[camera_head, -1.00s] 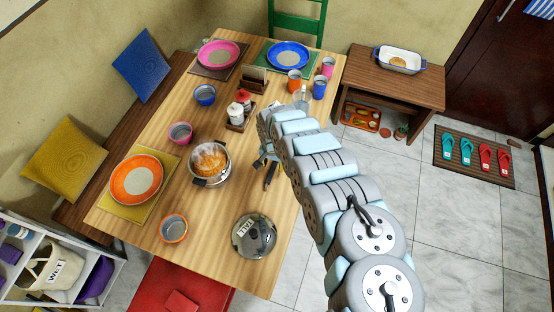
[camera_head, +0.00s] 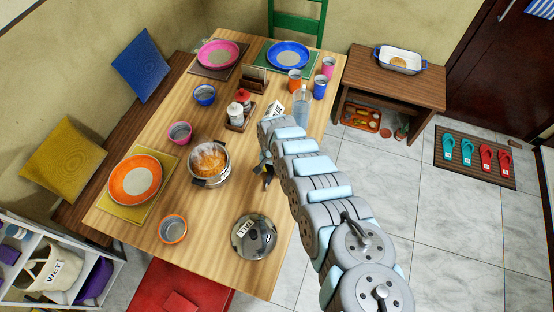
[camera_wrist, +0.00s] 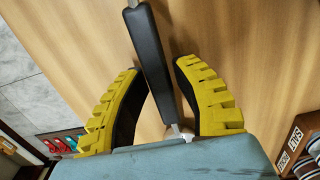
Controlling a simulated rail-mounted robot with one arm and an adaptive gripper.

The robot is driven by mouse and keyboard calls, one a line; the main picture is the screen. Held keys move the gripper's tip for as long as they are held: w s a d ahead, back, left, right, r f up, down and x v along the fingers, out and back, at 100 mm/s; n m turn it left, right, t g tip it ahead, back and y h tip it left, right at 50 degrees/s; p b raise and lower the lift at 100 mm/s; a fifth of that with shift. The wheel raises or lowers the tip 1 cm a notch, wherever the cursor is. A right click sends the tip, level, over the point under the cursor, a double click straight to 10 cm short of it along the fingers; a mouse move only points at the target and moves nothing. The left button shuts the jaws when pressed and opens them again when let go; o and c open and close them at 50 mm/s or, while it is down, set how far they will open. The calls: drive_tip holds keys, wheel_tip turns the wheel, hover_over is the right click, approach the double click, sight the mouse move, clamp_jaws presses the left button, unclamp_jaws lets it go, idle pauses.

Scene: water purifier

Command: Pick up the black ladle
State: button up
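The black ladle handle (camera_wrist: 148,40) runs between the two yellow-padded fingers of my gripper (camera_wrist: 158,69) in the wrist view. The fingers are spread, with a gap to the handle on the left and a narrower one on the right. Thin metal shows at both ends of the handle; the ladle's bowl is not seen. In the head view my gripper (camera_head: 265,169) is over the table, right of the steaming pot, and my arm hides part of that area. A small dark part of the ladle (camera_head: 268,183) seems to show below it.
The steaming pot (camera_head: 197,180) stands close left of my gripper. A lid (camera_head: 254,237) lies nearer the front edge. A condiment rack (camera_head: 234,127) and a clear bottle (camera_head: 301,105) stand farther back. Bare wood (camera_head: 220,215) lies between pot and lid.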

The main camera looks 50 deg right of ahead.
clamp_jaws()
drive_tip(key=shift+r, duration=0.1)
